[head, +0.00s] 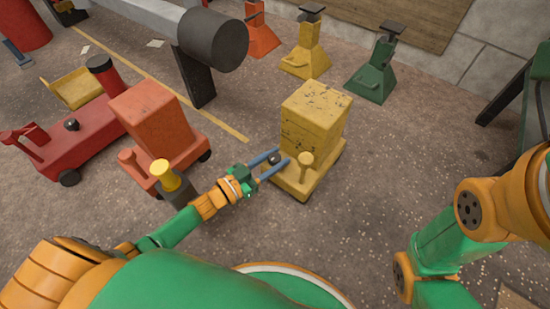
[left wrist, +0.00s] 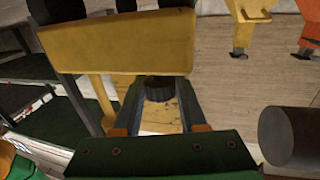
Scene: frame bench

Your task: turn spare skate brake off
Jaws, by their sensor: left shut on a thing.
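A yellow skate (head: 301,182) stands on the floor at the middle, carrying a worn yellow block (head: 315,115). A black brake knob (head: 274,159) sits at its near left end, beside a short yellow post (head: 306,161). My left gripper (head: 272,164) reaches in from the left and is shut on the black knob. I cannot tell the brake's setting. My right arm shows at the right, but its gripper is out of view.
An orange skate (head: 155,120) and a red trolley (head: 65,150) stand to the left, with a yellow-topped post (head: 165,174) near my left forearm. A thick grey beam end (head: 213,40) and several jack stands (head: 306,55) are behind. Floor right of the yellow skate is clear.

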